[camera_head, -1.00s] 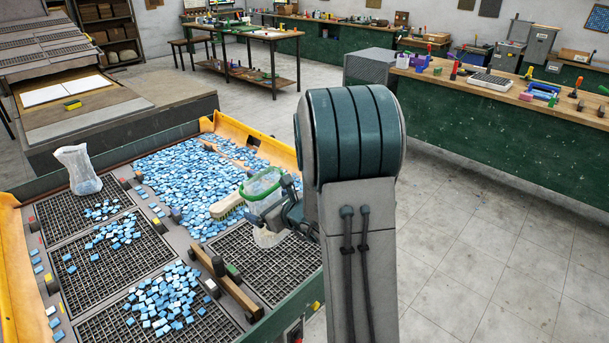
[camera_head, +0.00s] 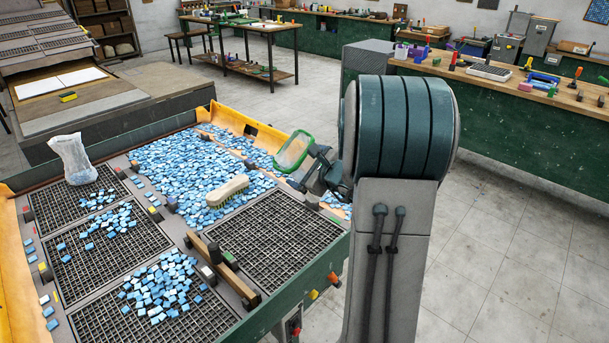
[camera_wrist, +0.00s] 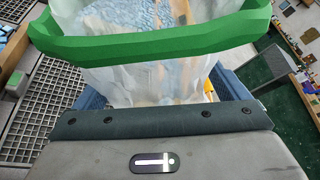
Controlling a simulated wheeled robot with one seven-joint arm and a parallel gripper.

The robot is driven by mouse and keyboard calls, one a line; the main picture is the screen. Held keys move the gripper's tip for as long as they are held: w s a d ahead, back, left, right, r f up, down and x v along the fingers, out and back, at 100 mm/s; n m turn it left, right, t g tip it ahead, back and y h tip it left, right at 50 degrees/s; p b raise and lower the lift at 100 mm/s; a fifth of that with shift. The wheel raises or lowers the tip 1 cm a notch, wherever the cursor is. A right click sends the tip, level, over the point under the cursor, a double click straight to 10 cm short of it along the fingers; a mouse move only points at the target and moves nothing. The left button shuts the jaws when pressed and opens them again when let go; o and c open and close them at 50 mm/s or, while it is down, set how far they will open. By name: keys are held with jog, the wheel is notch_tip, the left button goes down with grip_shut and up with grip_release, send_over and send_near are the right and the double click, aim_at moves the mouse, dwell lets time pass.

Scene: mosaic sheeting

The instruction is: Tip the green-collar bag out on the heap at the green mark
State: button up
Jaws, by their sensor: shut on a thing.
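My gripper (camera_head: 318,172) is shut on the green-collar bag (camera_head: 294,151), a clear bag with a green rim. It holds the bag above the right side of the blue tile bed, with the collar tilted. In the wrist view the green collar (camera_wrist: 150,42) spans the top, with the clear bag wall (camera_wrist: 150,85) below it. Pale blue shows through the bag; I cannot tell whether it is tiles inside or tiles behind. A large heap of blue tiles (camera_head: 180,160) covers the back of the table. A small green patch (camera_head: 231,259) shows beside a wooden bar; I cannot tell if it is the mark.
A brush (camera_head: 228,191) lies at the heap's near edge. Another clear bag (camera_head: 75,160) stands at the left. Smaller tile piles lie on the left grids (camera_head: 75,235). The near right grid (camera_head: 280,235) is bare. An orange wall (camera_head: 240,125) edges the back.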

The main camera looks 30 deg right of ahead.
jog(key=shift+w+d+f+n+t+h+b, duration=0.1)
jog(key=shift+d+f+n+t+h+b, duration=0.3)
jog(key=shift+b, duration=0.85)
jog(key=shift+w+f+n+t+h+b, duration=0.1)
jog(key=shift+f+n+b, duration=0.35)
jog(key=shift+b, duration=0.75)
jog(key=n+t+h+b, duration=0.1)
jog(key=n+b, duration=0.2)
jog(key=b, duration=0.3)
jog(key=shift+r+p, duration=0.25)
jog(key=shift+p, duration=0.25)
jog(key=shift+s+f+b, duration=0.15)
jog(key=shift+f+b, duration=0.1)
jog(key=shift+b, duration=0.45)
jog(key=shift+a+r+n+t+b, duration=0.15)
jog(key=shift+r+n+t+b, duration=0.45)
jog(key=shift+b, duration=2.45)
dwell(0.7)
